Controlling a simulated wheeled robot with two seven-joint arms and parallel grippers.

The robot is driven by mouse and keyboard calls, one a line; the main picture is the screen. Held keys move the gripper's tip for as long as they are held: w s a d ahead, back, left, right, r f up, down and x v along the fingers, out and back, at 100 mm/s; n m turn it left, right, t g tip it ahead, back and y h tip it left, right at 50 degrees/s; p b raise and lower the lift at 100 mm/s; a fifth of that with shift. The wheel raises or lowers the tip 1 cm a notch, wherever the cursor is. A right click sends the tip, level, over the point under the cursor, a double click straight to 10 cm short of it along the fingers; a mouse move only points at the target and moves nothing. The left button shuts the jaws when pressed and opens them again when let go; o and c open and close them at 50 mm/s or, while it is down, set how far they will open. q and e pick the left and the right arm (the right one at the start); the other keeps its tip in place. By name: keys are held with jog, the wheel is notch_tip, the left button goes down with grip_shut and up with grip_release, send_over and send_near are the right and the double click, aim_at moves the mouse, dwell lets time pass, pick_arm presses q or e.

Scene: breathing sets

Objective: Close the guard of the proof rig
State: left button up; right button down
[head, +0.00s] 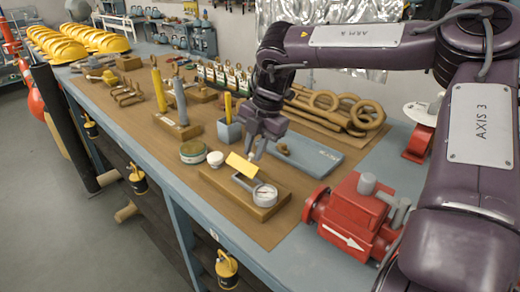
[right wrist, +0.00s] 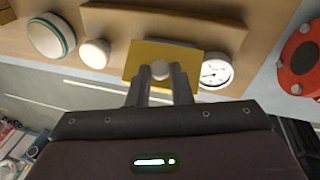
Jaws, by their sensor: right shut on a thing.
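The proof rig is a wooden block (head: 266,210) on the brown mat, with a round white-faced gauge (head: 265,195) and a grey metal frame on top. Its yellow guard (head: 241,164) stands tilted up above the block, apart from the gauge. My right gripper (head: 256,150) is at the guard's upper edge. In the right wrist view the two fingers (right wrist: 160,80) are shut on a pale round knob (right wrist: 160,69) on the yellow guard (right wrist: 142,56), with the gauge (right wrist: 216,71) beside it. My left gripper is not in view.
A white round jar (head: 215,159) and a green-banded tin (head: 193,152) stand left of the rig. A red pump (head: 350,215) stands at the right. A grey-blue plate (head: 305,155) lies behind. Upright yellow and grey cylinders (head: 180,102) stand farther left.

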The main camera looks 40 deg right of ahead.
aim_at(241, 167)
jog(key=a+h+b, duration=0.1)
jog(key=h, duration=0.1)
jog(key=a+f+h+b, duration=0.1)
jog(key=shift+s+a+h+b, duration=0.1)
jog(key=shift+a+h+b, duration=0.1)
jog(key=shift+h+b, duration=0.2)
jog(key=shift+a+h, duration=0.25)
jog(key=shift+h, duration=0.15)
jog(key=shift+a+f+n+h, duration=0.1)
jog(key=shift+a+n+h, duration=0.2)
jog(key=shift+h, duration=0.2)
jog(key=shift+s+a+t+h, duration=0.1)
jog(key=shift+a+t+h, duration=0.05)
jog(key=shift+t+h, duration=0.15)
jog(key=h+p, duration=0.1)
jog(key=p, duration=0.3)
jog(key=shift+a+f+h, duration=0.25)
jog(key=shift+a+h, duration=0.15)
jog(key=shift+a+f+h+p, duration=0.2)
jog(key=shift+f+h+p, duration=0.3)
jog(key=shift+p, duration=0.7)
